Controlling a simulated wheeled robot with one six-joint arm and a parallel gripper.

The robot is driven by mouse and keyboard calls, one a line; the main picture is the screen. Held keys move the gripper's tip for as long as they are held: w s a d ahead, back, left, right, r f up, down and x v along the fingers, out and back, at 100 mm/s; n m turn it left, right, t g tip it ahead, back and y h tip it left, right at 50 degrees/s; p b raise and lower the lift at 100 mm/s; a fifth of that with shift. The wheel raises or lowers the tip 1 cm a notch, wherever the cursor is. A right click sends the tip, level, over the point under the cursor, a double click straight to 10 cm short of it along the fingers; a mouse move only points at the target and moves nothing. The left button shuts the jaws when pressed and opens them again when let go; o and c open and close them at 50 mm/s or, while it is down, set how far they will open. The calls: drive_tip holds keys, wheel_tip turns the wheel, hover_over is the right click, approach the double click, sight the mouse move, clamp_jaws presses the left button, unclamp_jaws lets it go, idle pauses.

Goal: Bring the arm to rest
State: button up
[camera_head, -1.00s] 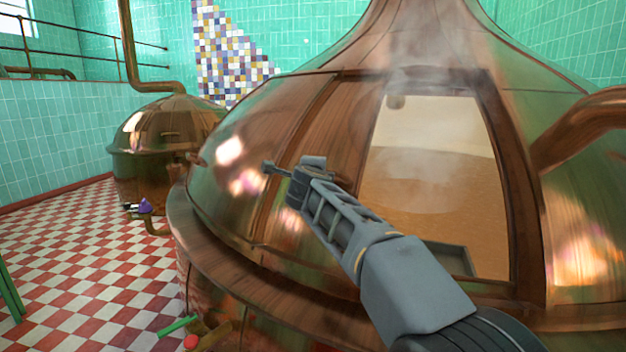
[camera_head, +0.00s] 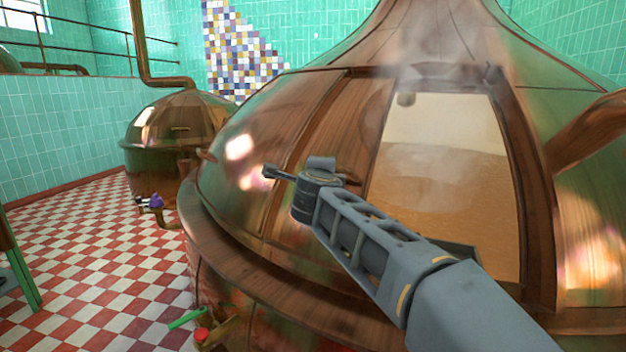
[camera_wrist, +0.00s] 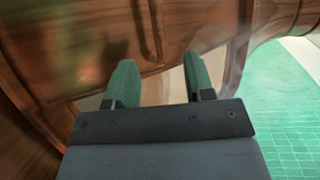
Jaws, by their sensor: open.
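My gripper (camera_wrist: 160,75) shows in the wrist view with two green fingers apart and nothing between them. Behind the fingers are copper panels and a narrow pale gap. In the head view my arm reaches in from the lower right, in front of the large copper kettle (camera_head: 300,130). Its wrist end hangs before the kettle's dome, left of the open hatch (camera_head: 440,150). The arm hides the hatch's lower left part. I cannot tell how far the arm is from the copper.
Steam rises from tan liquid (camera_head: 450,190) inside the hatch. A smaller copper kettle (camera_head: 178,130) stands at the back left. A green frame (camera_head: 20,265) stands at the left edge.

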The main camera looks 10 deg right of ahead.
drive_tip(key=s+a+r+n+y+p, duration=0.1)
drive_tip(key=s+r+n+y+p, duration=0.5)
drive_tip(key=n+p, duration=0.55)
drive_tip(key=s+d+f+n+g+h+p, duration=0.1)
drive_tip(key=s+d+f+n+g+p, duration=0.2)
drive_tip(key=s, duration=0.4)
drive_tip(key=s+d+f+n+g+h+p, duration=0.1)
drive_tip(key=s+d+f+n+g+p, duration=0.2)
drive_tip(key=s, duration=0.4)
drive_tip(key=s+d+f+n+g+p, duration=0.3)
drive_tip(key=s+f+g+p, duration=0.2)
drive_tip(key=s+g+p, duration=0.1)
drive_tip(key=shift+s+g+h+p, duration=0.3)
drive_tip(key=shift+s+h+p, duration=0.1)
drive_tip(key=shift+d, duration=0.1)
